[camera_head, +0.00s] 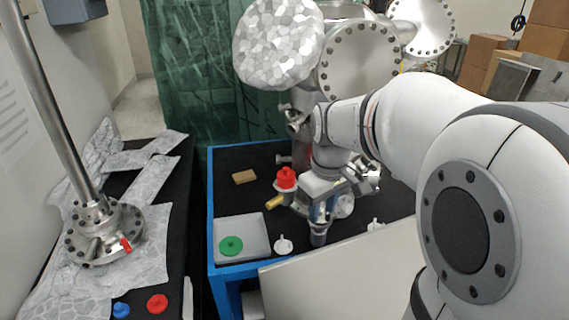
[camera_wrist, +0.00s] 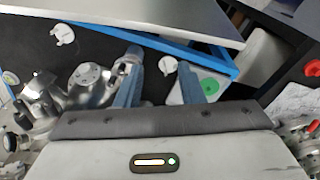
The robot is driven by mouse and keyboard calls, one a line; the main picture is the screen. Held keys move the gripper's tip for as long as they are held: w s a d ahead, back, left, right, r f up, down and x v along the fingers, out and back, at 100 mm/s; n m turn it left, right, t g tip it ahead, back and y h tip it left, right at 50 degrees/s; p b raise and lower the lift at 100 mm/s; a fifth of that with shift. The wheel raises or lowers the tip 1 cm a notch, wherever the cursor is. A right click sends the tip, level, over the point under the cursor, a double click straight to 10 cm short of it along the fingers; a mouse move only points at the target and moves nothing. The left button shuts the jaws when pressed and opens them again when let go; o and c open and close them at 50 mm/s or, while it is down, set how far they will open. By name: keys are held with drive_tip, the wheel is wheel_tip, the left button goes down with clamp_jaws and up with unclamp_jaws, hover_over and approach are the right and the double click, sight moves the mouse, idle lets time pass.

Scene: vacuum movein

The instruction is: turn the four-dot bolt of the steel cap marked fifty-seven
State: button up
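My gripper (camera_wrist: 158,66) is open, its two blue-grey fingers apart with nothing between them. A shiny steel assembly with a round bolted cap (camera_wrist: 88,76) lies just left of the fingers in the wrist view. In the head view, a large bolted steel cap (camera_head: 358,62) stands at the top centre and another (camera_head: 424,22) at the top right. I cannot read the number fifty-seven or any bolt dots, so I cannot tell which cap bears them. The gripper overlaps steel parts around the black table's middle in the head view.
The black table has a blue rim (camera_head: 211,215). On it are a red knob (camera_head: 287,178), a tan block (camera_head: 244,177), a grey tray (camera_head: 262,226) with a green disc (camera_head: 231,245), and a white disc (camera_head: 284,245). A pale panel (camera_head: 345,275) stands in front. A steel pole (camera_head: 62,110) rises left.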

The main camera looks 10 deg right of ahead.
sight(328, 216)
drive_tip(key=w+d+n, duration=0.1)
drive_tip(key=w, duration=0.1)
drive_tip(key=w+d+f+n, duration=0.1)
drive_tip(key=w+d, duration=0.1)
drive_tip(key=w, duration=0.1)
drive_tip(key=w+d+f+n+g, duration=0.1)
drive_tip(key=w+d, duration=0.1)
drive_tip(key=w, duration=0.1)
drive_tip(key=shift+w+f, duration=0.1)
drive_tip(key=shift+w, duration=0.05)
drive_tip(key=shift+w+d+f, duration=0.15)
drive_tip(key=shift+w+d, duration=0.05)
wheel_tip(328, 216, down, 8)
drive_tip(key=shift+r+b, duration=0.15)
drive_tip(key=shift+b, duration=0.15)
clamp_jaws()
